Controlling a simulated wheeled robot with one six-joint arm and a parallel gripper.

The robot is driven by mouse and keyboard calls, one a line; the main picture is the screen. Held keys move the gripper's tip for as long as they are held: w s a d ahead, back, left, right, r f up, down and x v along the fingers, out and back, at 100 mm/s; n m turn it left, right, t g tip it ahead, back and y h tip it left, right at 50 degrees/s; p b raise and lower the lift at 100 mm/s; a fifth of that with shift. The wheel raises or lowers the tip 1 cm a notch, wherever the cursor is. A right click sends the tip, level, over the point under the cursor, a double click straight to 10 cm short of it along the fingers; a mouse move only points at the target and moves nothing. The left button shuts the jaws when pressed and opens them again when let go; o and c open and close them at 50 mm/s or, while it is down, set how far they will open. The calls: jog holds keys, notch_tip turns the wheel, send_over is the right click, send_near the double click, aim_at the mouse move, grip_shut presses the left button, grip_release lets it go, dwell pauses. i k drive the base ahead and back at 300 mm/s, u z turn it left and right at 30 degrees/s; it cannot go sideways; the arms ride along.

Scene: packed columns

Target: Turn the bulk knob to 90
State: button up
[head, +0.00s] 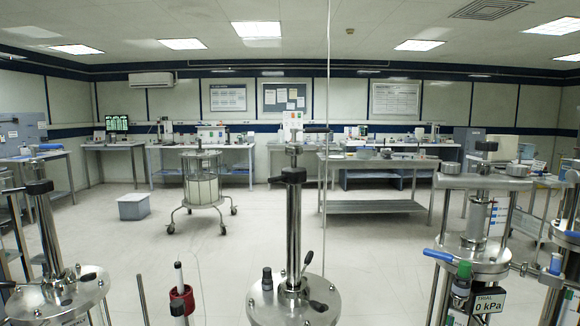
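No knob in view carries a readable "bulk" label, so I cannot tell which one it is. A steel column (295,230) stands upright at the near centre with a black knob (294,175) on its shaft and a round steel top plate (268,308). A third column (50,240) stands at the left. Their lower parts are cut off by the frame. My gripper is not in view.
A wheeled cage cart (201,188) and a grey box (133,206) stand on the floor behind. A steel table (370,207) is centre right, with benches along the back wall. A red ring holder (182,299) is near the front. Open floor lies between.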

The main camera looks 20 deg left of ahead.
aim_at(291, 176)
jog(key=u, duration=0.5)
jog(key=i, duration=0.85)
jog(key=u, duration=0.75)
